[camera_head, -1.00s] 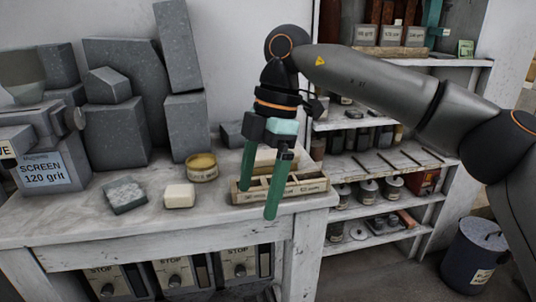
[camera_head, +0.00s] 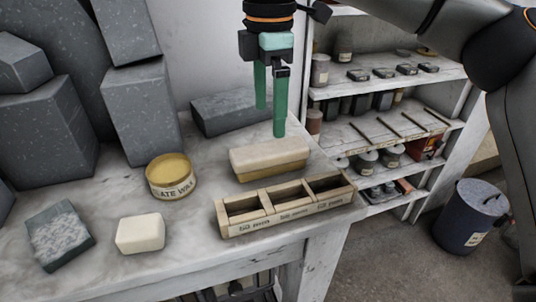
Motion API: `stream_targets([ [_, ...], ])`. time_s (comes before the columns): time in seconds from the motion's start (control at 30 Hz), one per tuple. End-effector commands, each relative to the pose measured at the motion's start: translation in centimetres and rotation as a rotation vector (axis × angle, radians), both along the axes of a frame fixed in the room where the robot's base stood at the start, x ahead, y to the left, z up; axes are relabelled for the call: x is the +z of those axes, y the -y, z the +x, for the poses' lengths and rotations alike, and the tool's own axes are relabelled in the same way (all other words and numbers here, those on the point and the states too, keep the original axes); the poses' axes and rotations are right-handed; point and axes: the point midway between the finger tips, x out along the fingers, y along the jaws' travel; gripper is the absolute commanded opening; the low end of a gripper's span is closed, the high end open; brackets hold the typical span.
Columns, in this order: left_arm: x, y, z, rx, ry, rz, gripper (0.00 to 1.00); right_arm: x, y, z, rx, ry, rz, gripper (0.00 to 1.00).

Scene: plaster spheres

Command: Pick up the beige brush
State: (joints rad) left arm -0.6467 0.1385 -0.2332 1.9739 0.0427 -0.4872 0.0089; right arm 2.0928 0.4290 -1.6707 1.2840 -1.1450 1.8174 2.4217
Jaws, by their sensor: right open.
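The beige brush (camera_head: 270,158) looks like a long block with a pale top and a darker tan lower part. It lies on the workbench (camera_head: 190,230) behind a wooden tray. My right gripper (camera_head: 270,121) points down just above and behind the brush, its two green fingers apart with nothing between them. The fingertips appear close to the brush's back edge; whether they touch it I cannot tell. My left gripper is not in view.
The three-compartment wooden tray (camera_head: 285,207) stands right in front of the brush. A wax tin (camera_head: 171,178), a cream block (camera_head: 140,233) and a grey-green block (camera_head: 59,235) lie to the left. A grey slab (camera_head: 236,110) lies behind. Shelves (camera_head: 385,130) stand at the right.

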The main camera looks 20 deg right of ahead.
Motion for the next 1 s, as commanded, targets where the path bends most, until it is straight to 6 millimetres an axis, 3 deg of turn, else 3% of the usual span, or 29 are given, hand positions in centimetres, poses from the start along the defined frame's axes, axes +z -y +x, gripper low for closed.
stream_targets([
  [0.1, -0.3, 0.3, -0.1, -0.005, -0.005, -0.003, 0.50, -2.2, 0.1, 0.0, 0.000, -0.002, -0.001, 0.97],
  [0.37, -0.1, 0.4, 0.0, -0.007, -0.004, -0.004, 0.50, -4.3, 0.1, -0.1, 0.000, -0.001, 0.000, 0.97],
  [0.6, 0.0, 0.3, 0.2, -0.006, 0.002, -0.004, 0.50, -7.8, 0.1, -0.4, 0.000, -0.002, 0.000, 0.97],
  [0.93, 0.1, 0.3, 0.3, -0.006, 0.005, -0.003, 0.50, -8.8, 0.1, -0.4, -0.001, 0.001, 0.001, 0.97],
  [1.0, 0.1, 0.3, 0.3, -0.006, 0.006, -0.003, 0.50, -8.8, 0.1, -0.4, -0.001, 0.001, 0.001, 0.92],
])
